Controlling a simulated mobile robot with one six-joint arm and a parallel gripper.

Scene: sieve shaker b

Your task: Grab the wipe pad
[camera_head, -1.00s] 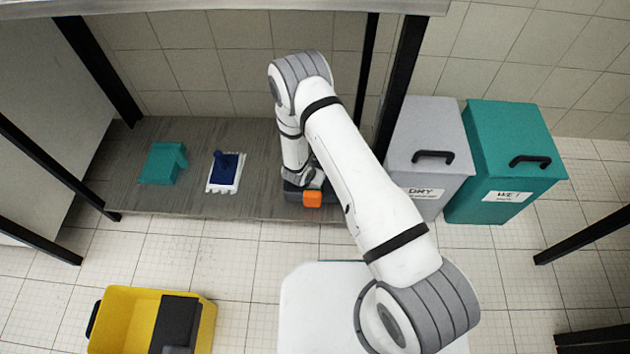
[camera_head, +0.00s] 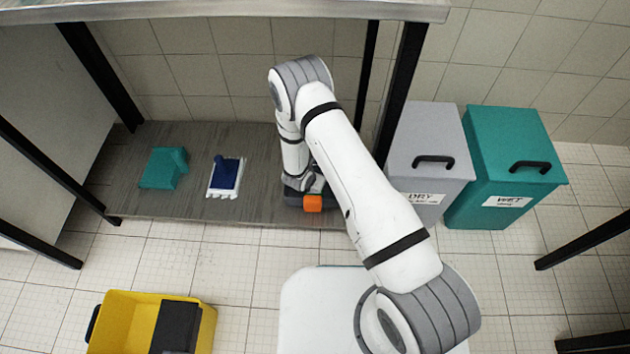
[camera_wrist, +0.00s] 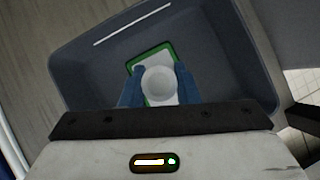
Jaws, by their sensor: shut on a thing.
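The wipe pad appears to be the white pad with a green border (camera_wrist: 141,66) and a round white knob, lying inside a dark grey bin (camera_wrist: 82,75) in the wrist view. My gripper (camera_wrist: 160,88) has its blue fingers on either side of the knob and is shut on it. Whether the pad touches the bin floor is hard to tell. In the head view my gripper is over the dark bin (camera_head: 292,200) on the grey shelf, largely hidden by my arm, and the pad cannot be seen.
An orange block (camera_head: 313,203) shows at the bin's front. A blue item on a white base (camera_head: 226,175) and a teal piece (camera_head: 163,169) lie left on the shelf (camera_head: 255,206). DRY (camera_head: 430,140) and WET (camera_head: 515,150) bins stand right. A yellow bucket (camera_head: 125,325) is front left.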

